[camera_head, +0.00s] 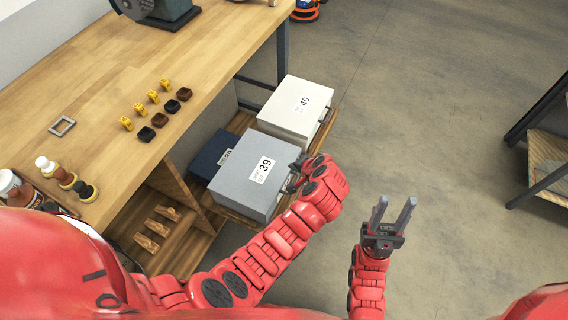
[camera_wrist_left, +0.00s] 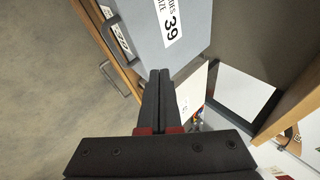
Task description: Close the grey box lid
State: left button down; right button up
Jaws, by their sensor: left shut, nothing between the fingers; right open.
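The grey box (camera_head: 244,182) with a label reading 39 stands on the low wooden shelf. Its lid looks flat on top, down over the box; the side toward my arm is partly hidden. My left gripper (camera_head: 293,176) is at the box's right edge, by the lid's upper right corner. In the left wrist view its fingers (camera_wrist_left: 160,74) are shut and empty, tips pointing at the grey lid (camera_wrist_left: 190,22) edge; I cannot tell whether they touch. My right gripper (camera_head: 393,204) is open and empty over the floor, right of the box.
A white box (camera_head: 283,108) marked 40 stands behind the grey one, and a dark blue box (camera_head: 212,152) to its left. The wooden workbench (camera_head: 85,95) with small yellow, brown and black items is at left. A shelf rack (camera_head: 545,150) is at far right; the floor between is clear.

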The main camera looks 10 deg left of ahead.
pick_arm(q)
notch_tip(320, 180, down, 11)
jog(key=d+t+y+b, duration=0.1)
jog(key=d+y+b, duration=0.1)
jog(key=b, duration=0.7)
jog(key=shift+s+d+f+m+y, duration=0.2)
jog(key=shift+s+m+y, duration=0.1)
jog(key=shift+s, duration=0.15)
jog(key=shift+r, duration=0.15)
